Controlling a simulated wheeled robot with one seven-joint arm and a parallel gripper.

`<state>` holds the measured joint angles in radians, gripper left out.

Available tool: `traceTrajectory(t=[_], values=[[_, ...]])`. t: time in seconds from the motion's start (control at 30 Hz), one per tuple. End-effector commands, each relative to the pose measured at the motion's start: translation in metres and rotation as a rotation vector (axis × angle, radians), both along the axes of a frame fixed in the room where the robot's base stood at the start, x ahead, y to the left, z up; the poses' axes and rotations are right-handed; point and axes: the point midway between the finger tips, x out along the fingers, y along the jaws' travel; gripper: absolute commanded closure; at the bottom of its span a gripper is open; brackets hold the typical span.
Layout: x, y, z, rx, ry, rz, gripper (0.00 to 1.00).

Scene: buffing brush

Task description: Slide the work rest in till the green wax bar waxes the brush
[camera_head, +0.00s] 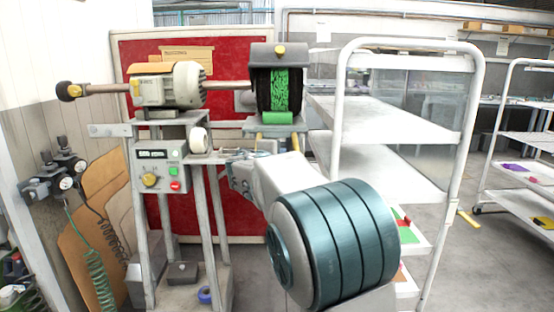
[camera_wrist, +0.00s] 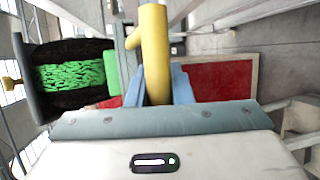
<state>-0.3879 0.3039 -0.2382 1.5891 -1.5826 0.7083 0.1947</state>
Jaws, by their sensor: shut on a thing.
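The brush (camera_head: 261,90) is a dark wheel under a grey hood in the head view, with a broad green band around its middle. It also shows at left in the wrist view (camera_wrist: 85,50). The green wax bar (camera_head: 278,118) lies right below the brush; in the wrist view the bar (camera_wrist: 110,70) sits against or very close to the brush's green band, and I cannot tell if they touch. My gripper (camera_wrist: 158,88) is shut on the yellow handle (camera_wrist: 155,45) of the work rest. In the head view my arm hides most of the gripper.
A grey motor (camera_head: 168,86) stands left of the brush on a metal stand, with a control box (camera_head: 160,166) below. A white shelf trolley (camera_head: 400,116) stands close at right. A red panel (camera_head: 240,196) is behind. Hoses hang at left.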

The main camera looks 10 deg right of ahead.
Motion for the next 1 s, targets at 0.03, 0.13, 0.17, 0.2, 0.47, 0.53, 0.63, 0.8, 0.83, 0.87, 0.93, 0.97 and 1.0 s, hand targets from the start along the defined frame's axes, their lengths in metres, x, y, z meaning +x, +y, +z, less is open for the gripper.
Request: traceTrajectory(t=[0.03,0.13,0.17,0.2,0.47,0.53,0.63,0.8,0.83,0.87,0.93,0.97,1.0], values=[[0.0,0.001,0.001,0.0,-0.001,0.002,1.0],[0.0,0.001,0.001,0.0,-0.001,0.002,0.66],[0.0,0.001,0.001,0.0,-0.001,0.002,0.59],[0.0,0.001,0.001,0.0,-0.001,0.002,0.59],[-0.001,0.001,0.001,0.0,-0.001,0.002,0.59],[-0.004,0.004,0.002,0.001,-0.001,0.003,0.59],[-0.014,0.01,0.004,0.001,-0.001,0.003,0.59],[-0.044,0.031,0.011,0.001,-0.002,0.006,0.59],[-0.05,0.035,0.013,0.002,-0.002,0.007,0.59],[-0.056,0.038,0.014,0.001,-0.002,0.006,0.59],[-0.069,0.047,0.017,0.001,-0.002,0.005,0.59],[-0.075,0.051,0.018,0.001,-0.001,0.007,0.59],[-0.081,0.055,0.02,0.001,-0.002,0.005,0.59]])
